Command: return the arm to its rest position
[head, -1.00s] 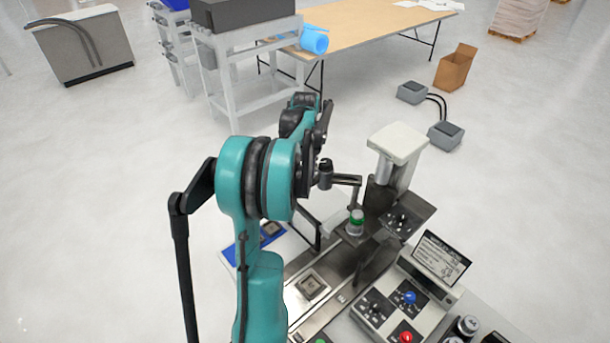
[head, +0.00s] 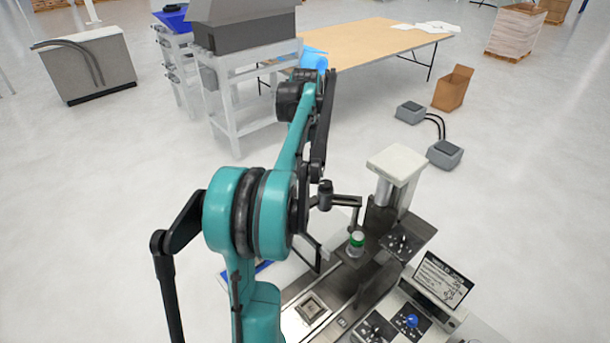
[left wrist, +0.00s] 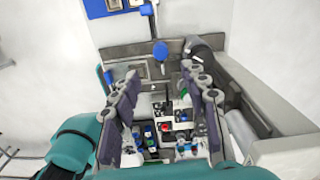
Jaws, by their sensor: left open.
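My teal and black arm (head: 232,220) rises from the bottom of the head view and reaches up over the machine, its far end in front of the white stand. The gripper's fingers cannot be made out in the head view. In the left wrist view my left gripper (left wrist: 163,108) is open, its two dark padded fingers spread wide with nothing held between them. Below the fingers lies the machine with its controls. My right gripper is not in view.
A machine station with a white-topped column (head: 398,162), a green-banded cylinder (head: 356,242) and a control panel with a screen (head: 441,279) stands right of my arm. A white stand (head: 247,72) and wooden table (head: 375,43) are behind.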

